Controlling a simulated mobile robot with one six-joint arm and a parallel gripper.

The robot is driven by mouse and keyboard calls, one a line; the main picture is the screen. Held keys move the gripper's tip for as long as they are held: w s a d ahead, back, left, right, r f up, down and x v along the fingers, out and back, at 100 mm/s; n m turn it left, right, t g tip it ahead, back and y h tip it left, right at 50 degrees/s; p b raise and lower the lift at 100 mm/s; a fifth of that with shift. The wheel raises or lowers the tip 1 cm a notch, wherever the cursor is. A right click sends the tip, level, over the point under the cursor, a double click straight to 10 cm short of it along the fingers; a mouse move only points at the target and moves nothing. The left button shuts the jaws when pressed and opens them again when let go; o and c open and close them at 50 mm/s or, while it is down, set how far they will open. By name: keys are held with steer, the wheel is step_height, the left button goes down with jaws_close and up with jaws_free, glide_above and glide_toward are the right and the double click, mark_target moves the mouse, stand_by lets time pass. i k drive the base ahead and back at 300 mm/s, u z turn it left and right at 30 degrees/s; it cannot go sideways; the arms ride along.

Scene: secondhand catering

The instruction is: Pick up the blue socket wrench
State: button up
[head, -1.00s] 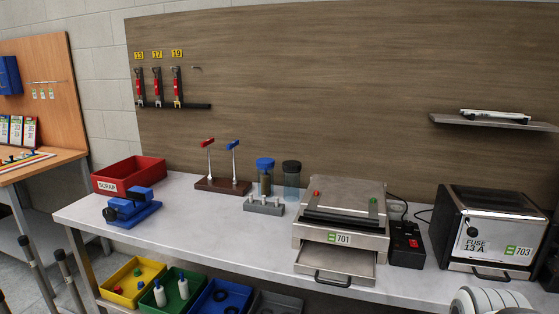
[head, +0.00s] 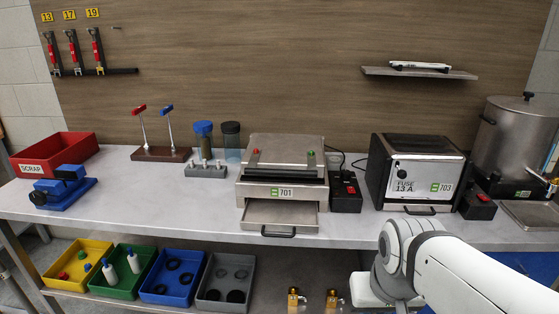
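The blue socket wrench (head: 168,124) stands upright in a dark wooden stand (head: 150,154) toward the back of the bench. It has a blue T-handle on a thin metal shaft. A similar wrench with a red handle (head: 140,122) stands just left of it in the same stand. My white arm shows at the lower right, well away from the stand. My gripper is not in view.
The bench (head: 130,215) has clear room in front of the stand. A blue vise (head: 63,187) and red scrap bin (head: 62,152) are to the left. A grey socket block (head: 206,170), two jars and a metal appliance (head: 285,172) are to the right.

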mark_target(165, 111)
steer(key=k, duration=0.6)
steer(key=u, duration=0.65)
steer(key=i, duration=1.4)
steer(key=u, duration=0.15)
steer(key=k, duration=0.8)
steer(key=z, duration=1.25)
steer(key=k, duration=0.25)
steer(key=u, duration=2.5)
steer(key=i, duration=1.65)
steer(key=u, duration=0.05)
